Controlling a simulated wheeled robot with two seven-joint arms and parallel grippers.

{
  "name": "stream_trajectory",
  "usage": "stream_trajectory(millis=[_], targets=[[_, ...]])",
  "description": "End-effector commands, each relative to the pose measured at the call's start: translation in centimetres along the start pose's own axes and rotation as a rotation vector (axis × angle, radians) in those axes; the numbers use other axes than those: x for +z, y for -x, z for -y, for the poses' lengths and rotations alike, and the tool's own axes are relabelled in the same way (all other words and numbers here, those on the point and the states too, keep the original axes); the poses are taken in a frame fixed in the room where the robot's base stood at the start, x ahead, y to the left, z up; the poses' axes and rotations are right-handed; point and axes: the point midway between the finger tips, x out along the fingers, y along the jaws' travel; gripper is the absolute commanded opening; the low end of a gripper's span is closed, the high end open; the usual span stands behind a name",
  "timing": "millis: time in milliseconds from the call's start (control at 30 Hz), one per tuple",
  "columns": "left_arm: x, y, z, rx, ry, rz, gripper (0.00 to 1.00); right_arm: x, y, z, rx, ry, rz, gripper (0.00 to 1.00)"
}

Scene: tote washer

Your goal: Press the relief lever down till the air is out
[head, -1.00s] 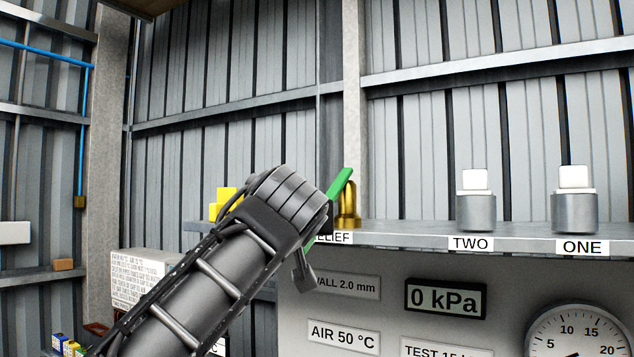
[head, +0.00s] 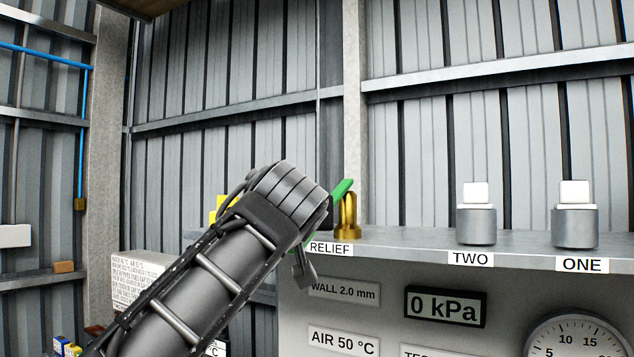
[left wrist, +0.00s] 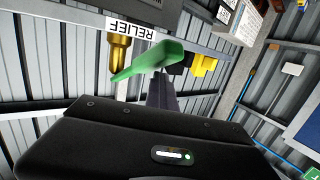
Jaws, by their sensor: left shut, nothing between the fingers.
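The green relief lever (head: 343,189) slopes down to the left from the brass valve (head: 347,222) above the RELIEF label (head: 330,249). My left arm hides its middle in the head view. My left gripper (head: 306,272) is shut and empty, close to the lever and partly hidden behind its own wrist. In the left wrist view the lever (left wrist: 150,60) crosses in front of the dark fingers (left wrist: 160,92), beside the brass valve (left wrist: 119,52). I cannot tell whether they touch. The display (head: 445,306) reads 0 kPa. My right gripper is not in view.
Two grey fittings with white tops, TWO (head: 476,222) and ONE (head: 575,225), stand on the shelf (head: 420,243) to the right. A round gauge (head: 578,338) is below them. A yellow object (head: 222,207) shows behind my arm. Space above the shelf is clear.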

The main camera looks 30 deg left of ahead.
Motion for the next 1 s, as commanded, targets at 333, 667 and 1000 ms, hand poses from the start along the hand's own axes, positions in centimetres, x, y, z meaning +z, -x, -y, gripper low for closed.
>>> stream_trajectory(millis=[333, 667, 1000], targets=[[-4.1, 0.4, -0.1, 0.002, 0.000, 0.000, 0.00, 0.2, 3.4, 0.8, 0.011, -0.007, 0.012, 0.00], [-5.1, 0.6, 0.0, 0.000, 0.000, 0.001, 0.00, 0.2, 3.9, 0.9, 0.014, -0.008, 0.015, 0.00], [-5.1, 0.6, 0.0, 0.000, 0.000, 0.000, 0.00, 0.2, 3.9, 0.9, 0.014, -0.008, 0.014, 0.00]])
